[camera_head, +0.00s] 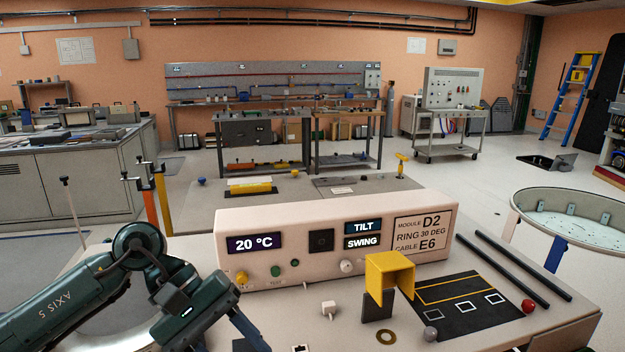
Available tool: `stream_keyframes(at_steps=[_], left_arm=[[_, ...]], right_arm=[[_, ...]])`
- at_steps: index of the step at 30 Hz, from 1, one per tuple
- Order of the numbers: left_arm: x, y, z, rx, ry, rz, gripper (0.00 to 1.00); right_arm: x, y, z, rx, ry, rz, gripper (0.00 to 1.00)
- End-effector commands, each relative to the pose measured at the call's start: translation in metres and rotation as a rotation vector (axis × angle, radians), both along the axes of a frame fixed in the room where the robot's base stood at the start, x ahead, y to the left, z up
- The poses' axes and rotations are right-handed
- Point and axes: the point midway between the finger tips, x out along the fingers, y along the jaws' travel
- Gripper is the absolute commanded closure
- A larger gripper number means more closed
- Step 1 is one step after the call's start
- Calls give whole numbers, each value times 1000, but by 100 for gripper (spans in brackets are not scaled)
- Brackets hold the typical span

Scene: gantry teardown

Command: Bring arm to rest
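A dark green arm (60,303) marked AXIS 5 comes in from the left. It bends at a round joint over the bench's left end. My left gripper (218,336) is at its end, low in the picture, in front of the control box's left part. Its tips run toward the bottom edge, so I cannot tell whether it is open or shut. I see nothing clearly held in it. My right gripper is not in view. The cream control box (290,225) shows 20 °C, TILT and SWING, with a label reading MODULE D2, RING 30 DEG, CABLE E6.
A yellow bracket (390,268), a black marked mat (462,308), a red ball (528,306), a grey ball (430,334), a brass washer (386,337) and two dark rods (520,262) are on the right half. A pale ring (118,338) lies beneath the arm. A round tub (570,216) stands right.

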Motion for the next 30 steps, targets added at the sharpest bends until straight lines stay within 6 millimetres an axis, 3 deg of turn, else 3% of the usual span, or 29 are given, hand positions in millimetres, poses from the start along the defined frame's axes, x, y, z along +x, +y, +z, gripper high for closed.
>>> stream_keyframes(at_steps=[1,3,6,8,11,14,17,18,19,22,24,27,30], left_arm=[[-13,-25,-1,-110,128,62,52],[-27,-56,6,-269,347,176,52],[-36,-86,24,-484,724,353,52],[-33,-95,35,-596,976,457,52],[-19,-95,43,-762,1428,623,52],[2,-80,32,-903,1914,767,52],[19,-54,-3,-1030,2426,882,52],[23,-42,-22,-1081,2636,913,52],[23,-32,-40,1112,-2777,-927,52],[10,-2,-106,890,-2354,-669,52],[-10,14,-149,779,-2091,-518,52],[-45,30,-197,673,-1787,-350,52],[-75,38,-228,610,-1575,-237,52]], right_arm=[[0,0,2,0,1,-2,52],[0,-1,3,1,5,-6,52],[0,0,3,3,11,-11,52],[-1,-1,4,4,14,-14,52],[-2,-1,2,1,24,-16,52],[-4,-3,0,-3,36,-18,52],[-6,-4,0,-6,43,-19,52],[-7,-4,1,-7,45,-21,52],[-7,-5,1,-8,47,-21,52],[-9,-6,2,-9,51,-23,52],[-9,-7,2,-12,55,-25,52],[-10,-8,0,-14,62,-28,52],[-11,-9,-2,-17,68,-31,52]])
